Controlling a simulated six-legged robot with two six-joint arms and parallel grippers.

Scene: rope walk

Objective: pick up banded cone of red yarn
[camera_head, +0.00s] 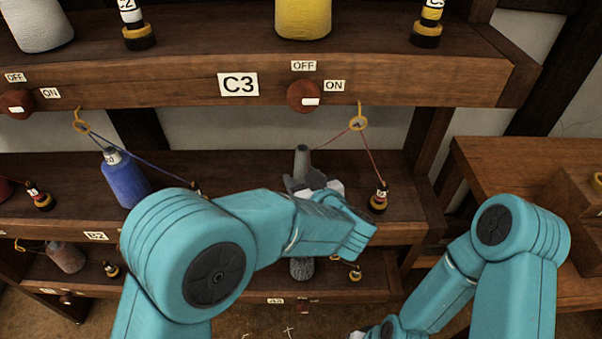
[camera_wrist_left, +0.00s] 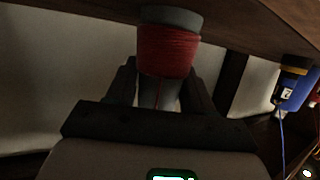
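The banded cone of red yarn (camera_wrist_left: 167,52) is in the left wrist view, a grey cone with a red band of yarn around it. In the head view its grey tip (camera_head: 302,158) rises behind my left gripper (camera_head: 315,186), which hides the rest. In the left wrist view the cone stands between the dark fingers of my left gripper (camera_wrist_left: 161,92), one on each side. I cannot tell whether they press on it. My right gripper (camera_head: 365,334) is only partly in view at the bottom edge; its fingers cannot be made out.
A red thread runs through a yellow ring (camera_head: 358,122) to a small banded spool (camera_head: 379,196) at right. A blue cone (camera_head: 125,181) stands left on the same shelf. The C3 shelf (camera_head: 180,92) overhangs above. A wooden table (camera_head: 520,165) is at right.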

